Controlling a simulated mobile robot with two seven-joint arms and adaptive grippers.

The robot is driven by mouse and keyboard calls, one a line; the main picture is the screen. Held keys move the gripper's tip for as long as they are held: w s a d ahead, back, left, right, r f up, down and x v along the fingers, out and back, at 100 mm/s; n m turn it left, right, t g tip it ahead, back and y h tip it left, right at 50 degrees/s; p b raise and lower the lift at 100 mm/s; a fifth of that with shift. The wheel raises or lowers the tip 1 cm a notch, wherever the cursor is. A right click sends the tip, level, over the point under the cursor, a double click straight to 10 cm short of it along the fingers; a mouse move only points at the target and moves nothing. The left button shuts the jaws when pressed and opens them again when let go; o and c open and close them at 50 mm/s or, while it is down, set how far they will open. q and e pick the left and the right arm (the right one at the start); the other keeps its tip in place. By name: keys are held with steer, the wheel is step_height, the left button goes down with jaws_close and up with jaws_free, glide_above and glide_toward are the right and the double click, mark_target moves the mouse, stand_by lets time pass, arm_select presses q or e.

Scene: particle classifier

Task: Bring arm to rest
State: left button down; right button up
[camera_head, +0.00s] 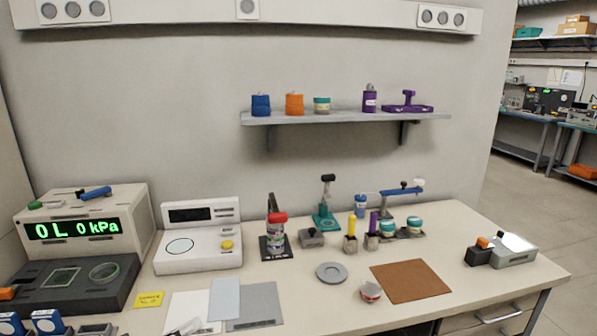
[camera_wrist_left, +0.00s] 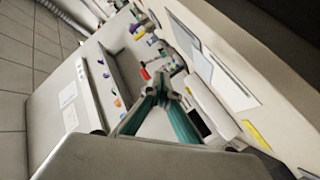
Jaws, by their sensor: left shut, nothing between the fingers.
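My left gripper (camera_wrist_left: 163,80) shows in the left wrist view with its teal fingers brought together at the tips. It is shut with nothing held, in the air above the bench (camera_head: 330,265). The bench is seen tilted behind the fingers in that view. In the head view I cannot make out the left fingers clearly. My right arm and gripper are in neither view.
A pressure display box (camera_head: 84,254), a white scale (camera_head: 200,262) and a red-capped jar (camera_head: 276,238) stand on the bench. A wall shelf (camera_head: 345,117) holds several small containers. A brown mat (camera_head: 410,281) lies bare at the right.

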arm_select(q)
steer(key=s+d+f+m+y, duration=0.1)
steer(key=s+f+y, duration=0.1)
steer(key=s+f, duration=0.4)
steer(key=s+d+f+m+g+y+b, duration=0.1)
steer(key=s+f+m+y, duration=0.1)
steer(key=s+f, duration=0.5)
steer(key=s+d+f+m+g+y, duration=0.1)
steer(key=s+f, duration=0.6)
steer(key=f, duration=0.9)
steer(key=shift+s+m+y+b, duration=0.3)
steer(key=shift+m+y, duration=0.4)
steer(key=shift+y, duration=0.4)
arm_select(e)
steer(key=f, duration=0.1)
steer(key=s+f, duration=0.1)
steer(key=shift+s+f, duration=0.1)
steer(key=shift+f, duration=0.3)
arm_select(q)
steer(key=shift+f, duration=0.1)
